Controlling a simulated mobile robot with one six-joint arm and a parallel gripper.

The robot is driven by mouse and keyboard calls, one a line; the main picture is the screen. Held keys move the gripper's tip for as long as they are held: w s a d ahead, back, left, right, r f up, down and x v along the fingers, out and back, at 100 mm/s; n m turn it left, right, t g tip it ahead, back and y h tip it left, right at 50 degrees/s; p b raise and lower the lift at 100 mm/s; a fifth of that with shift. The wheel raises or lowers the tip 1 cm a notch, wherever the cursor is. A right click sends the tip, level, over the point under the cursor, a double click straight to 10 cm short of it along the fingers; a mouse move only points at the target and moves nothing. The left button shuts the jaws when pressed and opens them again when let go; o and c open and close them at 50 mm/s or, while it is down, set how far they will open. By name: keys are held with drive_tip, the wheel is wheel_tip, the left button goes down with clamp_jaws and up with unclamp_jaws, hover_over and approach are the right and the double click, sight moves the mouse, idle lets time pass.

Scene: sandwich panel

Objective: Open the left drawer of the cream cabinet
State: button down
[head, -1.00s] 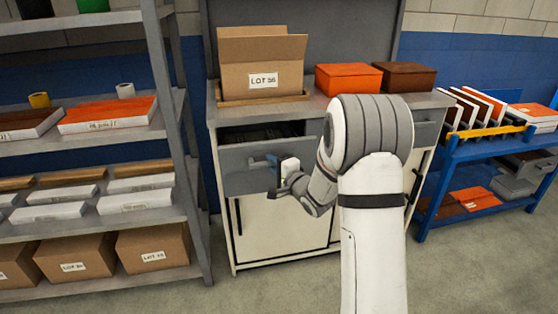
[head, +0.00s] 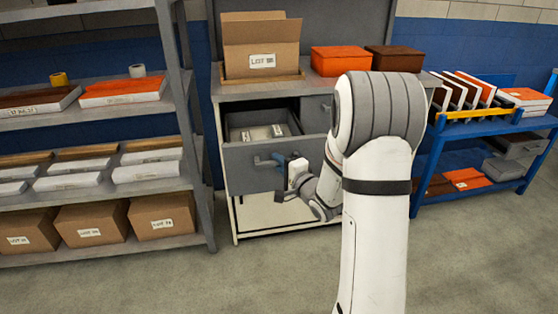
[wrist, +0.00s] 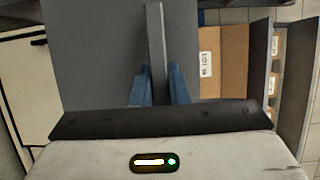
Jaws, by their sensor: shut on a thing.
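The cream cabinet (head: 272,214) stands in the middle of the head view with a grey worktop. Its left drawer (head: 240,180) has a grey front and is pulled well out, showing labelled contents (head: 262,132) inside. My gripper (head: 279,162) is at the drawer front, reaching in from the right. In the wrist view its blue fingers (wrist: 160,88) are shut on the drawer's dark grey bar handle (wrist: 155,40), beside the drawer front (wrist: 90,55). My arm hides much of the cabinet's right side.
An open carton (head: 262,48), an orange box (head: 341,60) and a brown box (head: 395,58) stand on the worktop. A grey shelf rack (head: 190,150) stands close on the left, a blue cart (head: 430,165) on the right. The floor in front is clear.

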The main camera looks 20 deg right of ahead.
drive_tip(key=shift+a, duration=0.3)
drive_tip(key=c, duration=1.6)
unclamp_jaws()
drive_tip(key=shift+s+a, duration=0.1)
drive_tip(key=shift+o, duration=1)
drive_tip(key=shift+d, duration=0.2)
drive_tip(key=v, duration=0.7)
drive_tip(key=shift+s+d+p, duration=0.15)
drive_tip(key=shift+s+p, duration=0.2)
drive_tip(key=shift+p, duration=0.05)
